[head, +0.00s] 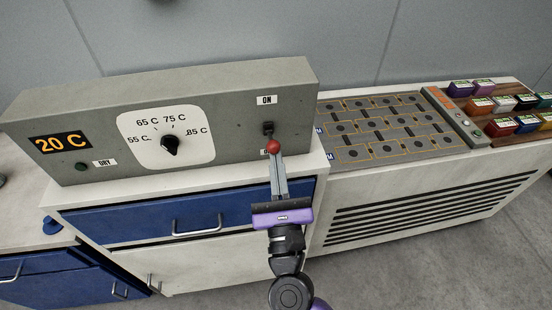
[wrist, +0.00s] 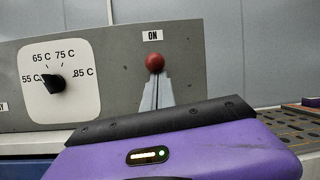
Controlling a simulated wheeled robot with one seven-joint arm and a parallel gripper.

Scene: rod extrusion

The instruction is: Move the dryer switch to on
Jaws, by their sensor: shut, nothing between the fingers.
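The dryer panel (head: 230,105) is a grey box with an orange "20 C" readout, a black temperature knob (head: 170,145) and a lever switch. The switch's red ball (head: 273,147) shows in the head view below its dark slot (head: 268,128), over the partly covered lower label. The "ON" label (head: 267,99) is above the slot. My gripper (head: 276,157) is shut, its fingertips right at the red ball from the front and below. In the wrist view the red ball (wrist: 153,62) sits just above the fingertips (wrist: 155,76). I cannot tell whether they touch it.
A green button (head: 81,167) by a "DRY" label is at the panel's lower left. Blue drawers (head: 170,219) are below. To the right are a grey marked plate (head: 390,128) and several coloured boxes (head: 500,105).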

